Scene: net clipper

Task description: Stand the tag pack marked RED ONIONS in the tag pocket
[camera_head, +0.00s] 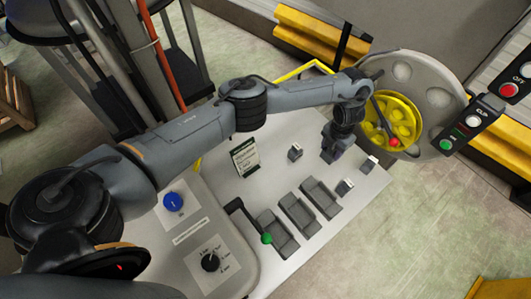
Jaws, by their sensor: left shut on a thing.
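My left gripper (332,154) points down over the right part of the pale worktop. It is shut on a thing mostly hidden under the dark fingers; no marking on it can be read. Small dark blocks with pale faces stand apart around it: one to its left (295,152), one below (344,187), one to its right (368,164). They could be tag packs, but their print is too small to read. Dark grey open holders (278,230) lie in a row nearer the front; I cannot tell which thing is the tag pocket. My right gripper is not in view.
A printed card (245,157) stands on the worktop (257,188). A lever with a green knob (267,238) stands beside the holders. A blue button (173,201) and a black dial (210,262) are at left. A yellow-lined drum (410,115) is at upper right.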

